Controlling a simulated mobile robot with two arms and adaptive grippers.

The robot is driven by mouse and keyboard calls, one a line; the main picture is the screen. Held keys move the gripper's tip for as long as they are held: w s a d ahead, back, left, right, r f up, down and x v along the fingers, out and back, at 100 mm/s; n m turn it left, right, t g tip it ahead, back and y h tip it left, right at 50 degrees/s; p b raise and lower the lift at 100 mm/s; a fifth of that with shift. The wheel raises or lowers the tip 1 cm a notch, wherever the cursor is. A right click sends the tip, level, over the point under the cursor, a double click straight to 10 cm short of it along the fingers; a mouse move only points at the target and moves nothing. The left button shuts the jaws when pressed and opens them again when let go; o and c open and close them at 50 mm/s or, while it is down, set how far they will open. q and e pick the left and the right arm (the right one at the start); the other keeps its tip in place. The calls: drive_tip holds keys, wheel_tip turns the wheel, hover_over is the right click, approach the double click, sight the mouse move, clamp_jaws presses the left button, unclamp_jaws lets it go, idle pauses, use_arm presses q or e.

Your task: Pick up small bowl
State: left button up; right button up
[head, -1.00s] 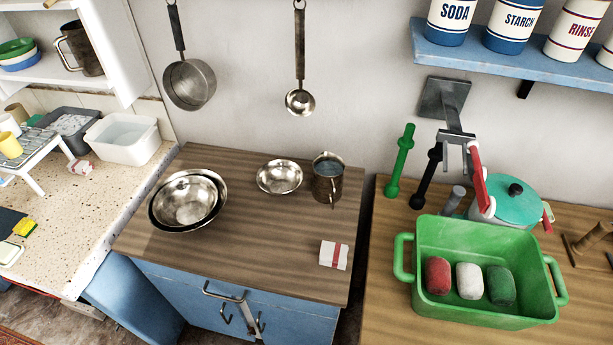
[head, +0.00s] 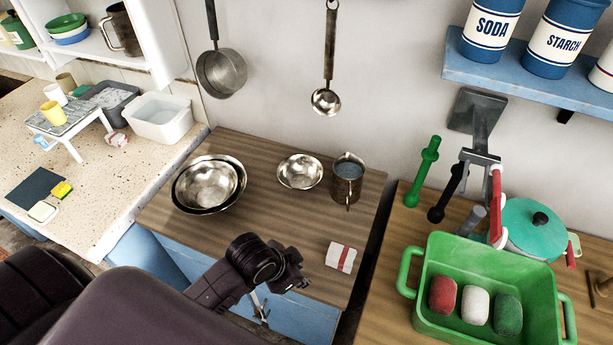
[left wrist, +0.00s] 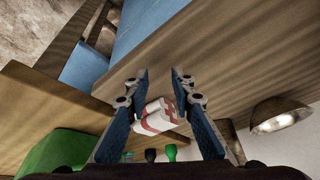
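The small bowl (head: 300,172) is shiny metal and sits upright on the dark wood counter (head: 255,225), left of a metal jug (head: 347,180). My left gripper (head: 292,270) is over the front edge of the counter, nearer to me than the bowl and apart from it. In the left wrist view its fingers (left wrist: 160,80) are spread open with nothing held; a red and white packet (left wrist: 157,115) shows beyond them. A metal bowl, seemingly the small one (left wrist: 278,115), is at the right of that view. My right gripper is not in view.
Larger nested metal bowls (head: 208,186) stand left of the small bowl. The packet (head: 341,257) lies at the counter's front right. A green tub (head: 490,285) stands on the right-hand table. A pan (head: 221,72) and ladle (head: 326,102) hang above.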

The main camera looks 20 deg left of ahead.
use_arm(q)
drive_tip(key=w+a+m, duration=0.1)
drive_tip(key=w, duration=0.2)
drive_tip(key=w+a+r+m, duration=0.1)
drive_tip(key=w+m, duration=0.1)
drive_tip(key=w, duration=0.2)
drive_tip(key=w+a+r+m+t, duration=0.1)
drive_tip(key=w+a, duration=0.1)
drive_tip(key=w, duration=0.2)
drive_tip(key=shift+w+r, duration=0.1)
drive_tip(key=shift+r, duration=0.05)
drive_tip(key=m, duration=0.3)
approach(301, 188)
wheel_tip(301, 188, down, 3)
drive_tip(key=shift+w+d+f+t+p, duration=0.25)
drive_tip(key=shift+w+f, duration=0.2)
drive_tip(key=shift+w, duration=0.15)
drive_tip(key=shift+w+d+f+t+p, duration=0.1)
drive_tip(key=shift+w+f+t+p, duration=0.15)
drive_tip(key=shift+w+f, duration=0.3)
drive_tip(key=shift+w+d+f+p, duration=0.1)
drive_tip(key=shift+w+f+p, duration=0.2)
drive_tip(key=shift+f, duration=0.1)
drive_tip(key=x, duration=0.2)
drive_tip(key=shift+w+f+p, duration=0.2)
drive_tip(key=shift+f+p, duration=0.15)
drive_tip(key=shift+p, duration=0.05)
drive_tip(key=shift+w+d+f, duration=0.1)
drive_tip(key=shift+w+f, duration=0.2)
drive_tip(key=shift+f, duration=0.25)
